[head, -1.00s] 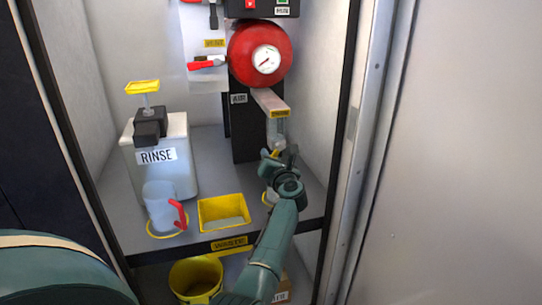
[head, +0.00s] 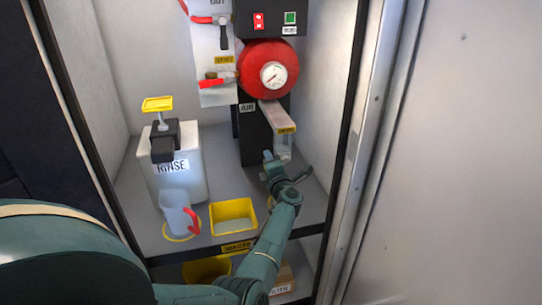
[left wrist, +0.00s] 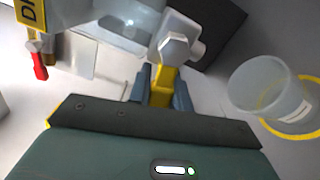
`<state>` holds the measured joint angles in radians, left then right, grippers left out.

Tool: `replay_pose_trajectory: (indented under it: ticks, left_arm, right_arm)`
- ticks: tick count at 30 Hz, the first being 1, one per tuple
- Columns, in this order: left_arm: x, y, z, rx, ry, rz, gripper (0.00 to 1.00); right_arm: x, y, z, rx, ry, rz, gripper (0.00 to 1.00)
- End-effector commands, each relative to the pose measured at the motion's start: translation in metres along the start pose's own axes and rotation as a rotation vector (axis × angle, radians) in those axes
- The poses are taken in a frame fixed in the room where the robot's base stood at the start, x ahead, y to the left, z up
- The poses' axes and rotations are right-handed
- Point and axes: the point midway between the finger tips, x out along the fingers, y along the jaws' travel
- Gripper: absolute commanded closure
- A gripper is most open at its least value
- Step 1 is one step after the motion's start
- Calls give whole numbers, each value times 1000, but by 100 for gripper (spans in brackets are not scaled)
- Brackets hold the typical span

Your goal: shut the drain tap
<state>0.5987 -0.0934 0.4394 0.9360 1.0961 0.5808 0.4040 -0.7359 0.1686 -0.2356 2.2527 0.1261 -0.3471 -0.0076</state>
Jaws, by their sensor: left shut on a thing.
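The drain tap has a yellow lever (left wrist: 164,82) and a grey hex nut (left wrist: 175,47) on a pale body, seen in the left wrist view. My left gripper (left wrist: 162,92) is shut on the yellow lever, one finger on each side. In the head view my left gripper (head: 284,176) is just below the clear bowl (head: 282,148) under the labelled bracket (head: 285,129), and it hides the lever. I cannot tell from the lever whether the tap is open or shut. My right gripper is not in view.
A clear cup (left wrist: 268,88) stands in a yellow ring close by the tap. A yellow tray (head: 234,216), a jug (head: 178,214) and the RINSE bottle (head: 176,170) are to the left. A red-handled tap (head: 212,83) and a red gauge unit (head: 266,68) are above.

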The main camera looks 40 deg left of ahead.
Motion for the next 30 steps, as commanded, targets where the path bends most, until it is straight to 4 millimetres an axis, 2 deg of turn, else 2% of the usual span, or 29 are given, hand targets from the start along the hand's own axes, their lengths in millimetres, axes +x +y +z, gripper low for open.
replay_pose_trajectory:
  ticks: [1, 12, 29, 30]
  left_arm:
    - [0, 6, 1, 34, 1, 0, 100]
    - [0, 11, 1, 201, 0, 1, 100]
    - [1, 11, 1, 234, 1, 3, 100]
    - [1, 11, 1, 234, 1, 3, 78]
  right_arm:
    - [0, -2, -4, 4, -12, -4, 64]
    - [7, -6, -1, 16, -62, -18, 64]
    - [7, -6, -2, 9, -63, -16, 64]
    - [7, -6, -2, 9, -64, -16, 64]
